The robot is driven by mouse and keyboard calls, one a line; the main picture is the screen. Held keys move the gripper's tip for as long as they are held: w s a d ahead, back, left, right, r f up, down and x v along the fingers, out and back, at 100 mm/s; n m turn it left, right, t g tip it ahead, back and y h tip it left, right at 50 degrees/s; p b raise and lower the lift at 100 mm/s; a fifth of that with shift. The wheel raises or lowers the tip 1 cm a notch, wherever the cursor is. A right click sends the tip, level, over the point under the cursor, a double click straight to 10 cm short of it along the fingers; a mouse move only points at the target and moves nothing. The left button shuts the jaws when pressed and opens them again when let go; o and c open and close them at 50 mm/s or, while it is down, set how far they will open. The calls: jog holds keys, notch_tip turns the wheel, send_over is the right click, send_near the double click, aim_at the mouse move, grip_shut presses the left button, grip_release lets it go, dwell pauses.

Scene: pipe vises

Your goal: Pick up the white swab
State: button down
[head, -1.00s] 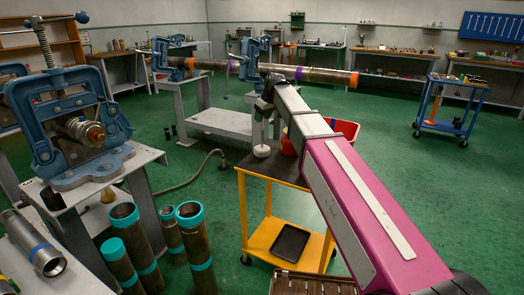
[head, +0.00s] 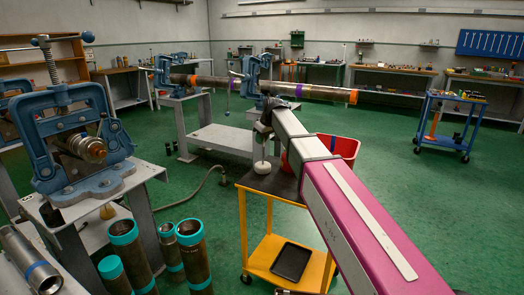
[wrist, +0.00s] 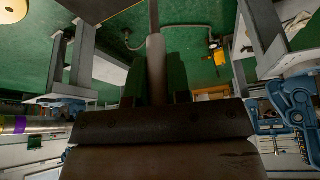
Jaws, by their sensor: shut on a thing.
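The white swab has a round white foot (head: 262,168) with a thin upright stem rising into my gripper (head: 264,127) in the head view. The foot appears over the dark top of the yellow cart (head: 277,188); I cannot tell whether it touches it. In the wrist view the stem (wrist: 156,65) runs between the two dark fingers of my gripper (wrist: 157,85), which are shut on it. The arm partly hides the gripper in the head view.
A red bin (head: 346,147) stands on the cart just right of the swab. A long pipe (head: 325,92) held in blue vises (head: 252,75) runs behind my gripper. Upright pipes (head: 192,250) stand on the floor at the left.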

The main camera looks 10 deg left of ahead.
jog(key=shift+r, duration=0.6)
jog(key=s+a+r, duration=0.6)
jog(key=s+r, duration=0.3)
jog(key=s, duration=0.1)
jog(key=shift+r, duration=0.35)
jog(key=shift+d, duration=0.1)
